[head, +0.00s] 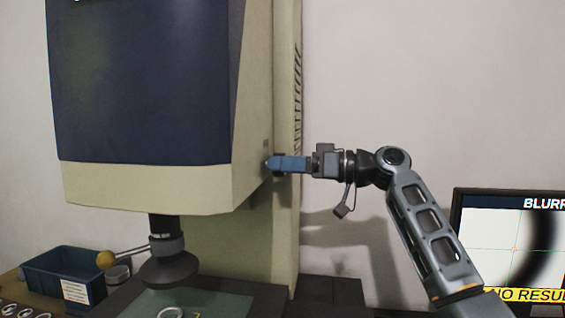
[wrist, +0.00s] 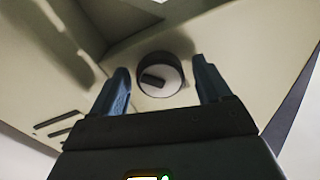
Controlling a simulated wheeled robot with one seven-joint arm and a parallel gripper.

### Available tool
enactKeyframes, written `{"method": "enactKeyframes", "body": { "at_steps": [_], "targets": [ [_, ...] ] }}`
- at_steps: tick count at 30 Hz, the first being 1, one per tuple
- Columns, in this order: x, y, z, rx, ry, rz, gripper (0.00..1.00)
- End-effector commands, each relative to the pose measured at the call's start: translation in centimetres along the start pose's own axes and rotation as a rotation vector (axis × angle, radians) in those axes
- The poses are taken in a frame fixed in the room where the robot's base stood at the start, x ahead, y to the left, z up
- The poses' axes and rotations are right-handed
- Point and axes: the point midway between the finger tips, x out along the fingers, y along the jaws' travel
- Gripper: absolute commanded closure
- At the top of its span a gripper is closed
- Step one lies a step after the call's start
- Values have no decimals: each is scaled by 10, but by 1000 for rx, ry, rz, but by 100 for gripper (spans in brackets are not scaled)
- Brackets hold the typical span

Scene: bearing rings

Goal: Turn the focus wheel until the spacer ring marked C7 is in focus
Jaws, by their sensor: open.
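The focus wheel (wrist: 168,74) is a round knob with a dark rim, a pale face and a dark bar, on the machine's side wall. In the wrist view my gripper (wrist: 161,68) is open, with one blue finger on each side of the wheel; I cannot tell whether they touch it. In the head view my gripper (head: 271,164) reaches in from the right and mostly hides the wheel. A pale ring (head: 170,312) lies on the green stage plate, cut off by the frame's bottom; no C7 mark is readable on it. The monitor (head: 500,240) shows "BLURR" and "NO RESUL", both cut off, and a blurred dark arc.
The machine's cream and navy housing (head: 150,190) hangs above the lens (head: 168,266). A blue bin (head: 65,275) and several rings (head: 28,311) are at the lower left. Wall space above my arm is clear.

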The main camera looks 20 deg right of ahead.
Motion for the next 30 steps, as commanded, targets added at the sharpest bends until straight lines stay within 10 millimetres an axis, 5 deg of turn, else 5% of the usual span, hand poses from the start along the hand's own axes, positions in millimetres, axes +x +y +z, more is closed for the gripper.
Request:
{"method": "enactKeyframes", "body": {
  "at_steps": [11, 27, 30],
  "targets": [
    [7, 0, 0, 0, 0, 0, 22],
    [7, 0, 0, 0, 0, 0, 74],
    [7, 0, 1, 0, 0, 1, 78]
  ]
}}
